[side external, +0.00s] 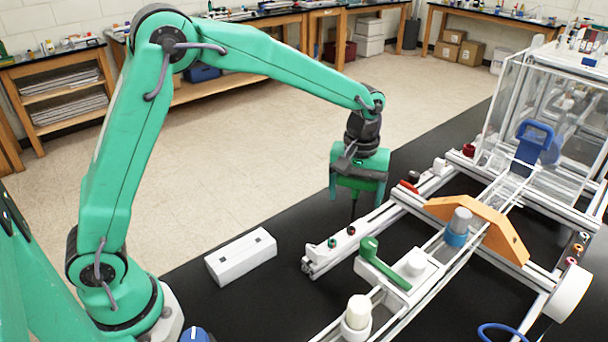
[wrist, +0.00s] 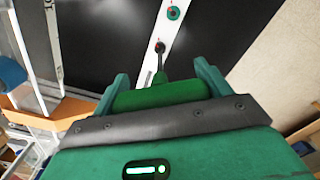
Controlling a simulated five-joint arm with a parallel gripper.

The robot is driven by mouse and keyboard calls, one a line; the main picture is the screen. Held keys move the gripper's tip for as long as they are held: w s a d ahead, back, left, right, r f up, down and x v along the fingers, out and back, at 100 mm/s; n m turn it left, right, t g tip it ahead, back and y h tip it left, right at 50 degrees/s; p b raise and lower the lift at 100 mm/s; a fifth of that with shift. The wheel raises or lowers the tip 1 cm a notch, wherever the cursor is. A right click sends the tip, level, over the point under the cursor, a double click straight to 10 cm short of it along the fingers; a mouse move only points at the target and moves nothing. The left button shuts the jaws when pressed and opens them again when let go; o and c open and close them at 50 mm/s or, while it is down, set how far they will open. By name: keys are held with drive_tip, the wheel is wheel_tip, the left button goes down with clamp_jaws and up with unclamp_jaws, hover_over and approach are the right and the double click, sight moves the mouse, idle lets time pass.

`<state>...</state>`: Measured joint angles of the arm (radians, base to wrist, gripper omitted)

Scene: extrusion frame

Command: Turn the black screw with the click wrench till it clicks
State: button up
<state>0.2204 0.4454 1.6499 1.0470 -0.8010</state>
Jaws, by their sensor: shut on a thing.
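My gripper (side external: 357,192) points down over the near end of a white rail (side external: 375,222). It is shut on the click wrench (wrist: 160,95), whose green handle lies between the two fingers in the wrist view. The wrench's thin dark shaft (side external: 353,211) points down toward the black screw (side external: 351,230) on the rail. In the wrist view the shaft lines up with the black screw (wrist: 160,47), at or close to its head. I cannot tell whether the tip is seated in it. A green-ringed screw (side external: 332,242) sits beside it, nearer the rail's end.
A white block with dark slots (side external: 241,257) lies on the black table left of the rail. A green lever (side external: 384,264), an orange bracket (side external: 480,222) and a white cylinder (side external: 357,312) stand on the frame to the right. A clear box (side external: 505,95) stands behind.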

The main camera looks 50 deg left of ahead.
sight(353, 215)
drive_tip(key=shift+f, duration=1)
drive_tip(key=shift+f, duration=0.65)
idle(1.4)
drive_tip(key=shift+m, duration=1)
drive_tip(key=shift+f+m, duration=0.1)
drive_tip(key=shift+m, duration=0.4)
drive_tip(key=shift+m, duration=0.7)
